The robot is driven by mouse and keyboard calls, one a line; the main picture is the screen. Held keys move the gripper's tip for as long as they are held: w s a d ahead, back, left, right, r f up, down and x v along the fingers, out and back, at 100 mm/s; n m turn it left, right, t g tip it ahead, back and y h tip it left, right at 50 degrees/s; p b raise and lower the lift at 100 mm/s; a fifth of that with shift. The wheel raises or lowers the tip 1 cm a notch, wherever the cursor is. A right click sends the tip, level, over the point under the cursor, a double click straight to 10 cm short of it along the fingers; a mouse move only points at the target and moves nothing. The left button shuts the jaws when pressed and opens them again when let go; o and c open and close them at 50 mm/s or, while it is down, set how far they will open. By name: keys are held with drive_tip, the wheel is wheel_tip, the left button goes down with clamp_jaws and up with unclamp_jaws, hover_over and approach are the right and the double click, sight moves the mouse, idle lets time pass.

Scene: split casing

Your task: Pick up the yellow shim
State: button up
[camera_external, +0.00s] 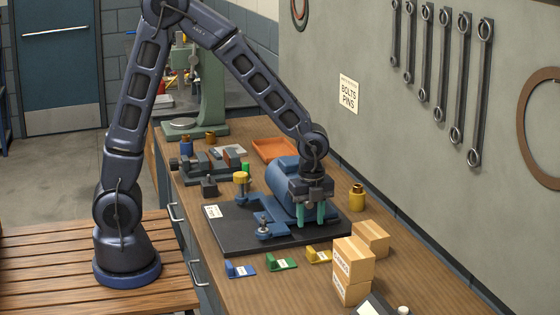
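The yellow shim (318,256) lies on the wooden bench just in front of the black base plate, with a white label on it. It is the rightmost of three similar pieces, beside the green shim (281,263) and the blue shim (240,270). My gripper (312,219) points down over the right part of the plate, in front of the blue casing. It is behind and above the yellow shim in the picture. Its two teal fingers are apart, and I see nothing held between them. The exact height of the fingertips is hard to tell.
Cardboard boxes (353,262) stand close to the right of the yellow shim. The blue casing (283,187) sits on the black plate (228,232) behind it. A brass container (357,197) and an orange tray (275,150) are farther back. The bench front is fairly clear.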

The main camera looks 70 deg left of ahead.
hover_over(312, 250)
drive_tip(key=f, duration=0.5)
drive_tip(key=shift+s+f, duration=0.1)
drive_tip(key=shift+s, duration=0.2)
drive_tip(key=shift+w+a+f, duration=0.1)
drive_tip(key=shift+w+f, duration=0.05)
drive_tip(key=shift+f, duration=1.1)
drive_tip(key=shift+w+f, duration=0.1)
drive_tip(key=shift+f, duration=1.15)
clamp_jaws()
